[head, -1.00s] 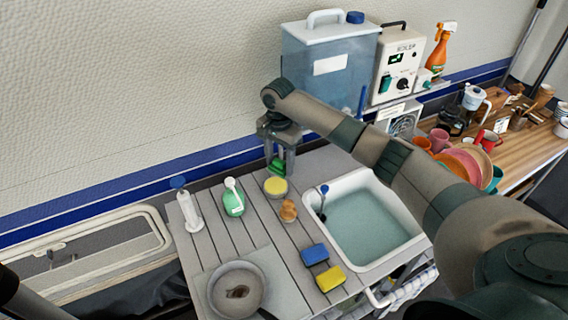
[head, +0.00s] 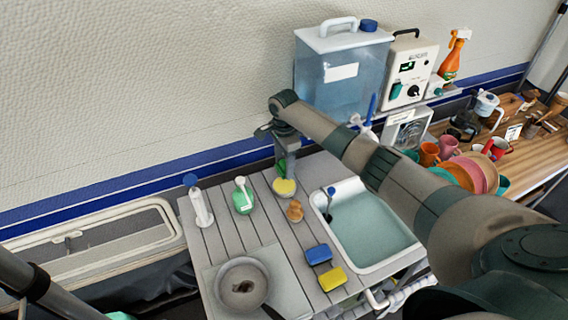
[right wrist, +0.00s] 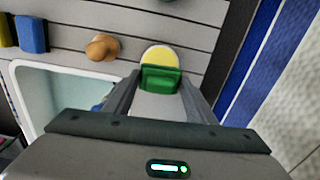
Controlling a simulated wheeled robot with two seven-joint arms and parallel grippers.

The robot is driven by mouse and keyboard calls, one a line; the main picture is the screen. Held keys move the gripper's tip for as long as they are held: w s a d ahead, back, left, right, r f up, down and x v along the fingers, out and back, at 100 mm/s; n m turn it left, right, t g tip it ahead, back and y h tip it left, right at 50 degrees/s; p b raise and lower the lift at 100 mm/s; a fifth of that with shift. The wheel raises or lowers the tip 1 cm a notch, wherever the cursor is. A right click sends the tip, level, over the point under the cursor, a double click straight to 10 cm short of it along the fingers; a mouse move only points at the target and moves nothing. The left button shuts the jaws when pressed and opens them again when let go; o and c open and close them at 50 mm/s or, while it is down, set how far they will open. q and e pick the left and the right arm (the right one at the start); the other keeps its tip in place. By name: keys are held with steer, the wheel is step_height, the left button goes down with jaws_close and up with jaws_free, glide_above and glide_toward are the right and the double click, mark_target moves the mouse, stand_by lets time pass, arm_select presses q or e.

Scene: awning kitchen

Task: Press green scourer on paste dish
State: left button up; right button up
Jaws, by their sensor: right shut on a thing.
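The green scourer (head: 281,168) is upright between the fingers of my right gripper (head: 286,165), which is shut on it. In the right wrist view the scourer (right wrist: 160,79) shows between the fingertips and covers part of the paste dish. The paste dish (head: 285,187) is a small round dish with yellow paste, standing on the slatted counter; it also shows in the right wrist view (right wrist: 159,56). The scourer is at the dish's wall-side edge; I cannot tell if they touch. My left gripper is out of view.
A green bottle (head: 243,198) and a white dispenser (head: 200,207) stand left of the dish. A brown-knobbed brush (head: 295,211) is close in front. The water-filled sink (head: 372,230) lies to the right. Blue (head: 318,254) and yellow (head: 332,279) sponges and a pan (head: 240,286) are nearer.

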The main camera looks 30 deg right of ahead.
mark_target(284, 185)
steer(key=shift+f, duration=0.15)
steer(key=shift+f, duration=0.7)
step_height(284, 185, down, 3)
steer(key=shift+r+b, duration=0.2)
steer(key=shift+b, duration=0.7)
steer(key=shift+f+b, duration=0.85)
steer(key=shift+b, duration=0.25)
steer(key=shift+f, duration=0.45)
steer(key=shift+s+f+p, duration=0.15)
steer(key=shift+p, duration=0.2)
stand_by(2.0)
